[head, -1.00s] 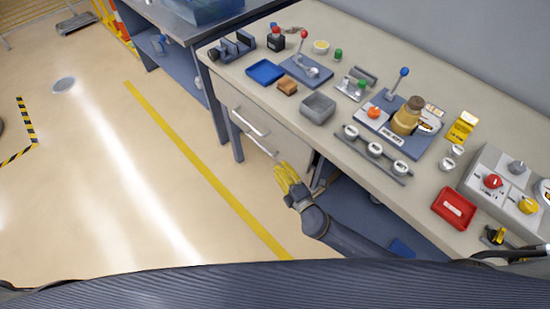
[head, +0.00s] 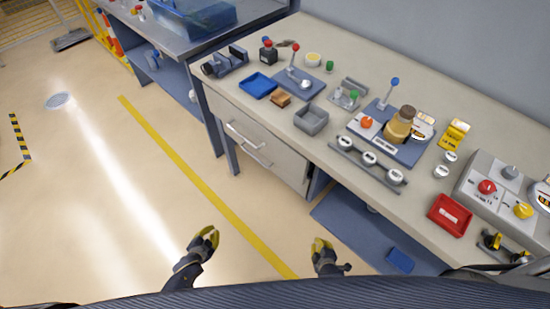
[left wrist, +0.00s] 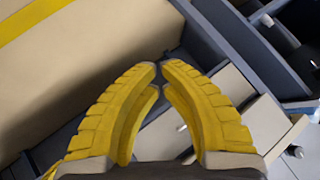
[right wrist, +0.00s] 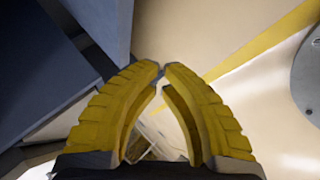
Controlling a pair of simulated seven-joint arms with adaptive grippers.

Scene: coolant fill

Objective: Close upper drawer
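The upper drawer (head: 228,117) is in the pale front under the long workbench, with a bar handle (head: 243,136). The lower drawer's handle (head: 256,155) is just below. The upper drawer front looks flush with the bench in the head view; a small gap could not be told. My left gripper (head: 211,235) is over the floor, well in front of the drawers and apart from them. My right gripper (head: 321,243) is to its right, also apart from the bench. In the left wrist view (left wrist: 162,66) and right wrist view (right wrist: 161,68) the fingertips nearly meet, with nothing between them.
The workbench top (head: 335,50) carries a blue tray (head: 258,86), a grey bin (head: 311,119), a lever plate and a red tray (head: 451,215). A blue lower shelf (head: 345,222) is at the right. The floor (head: 110,200) before the drawers is clear, with a yellow line (head: 190,176).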

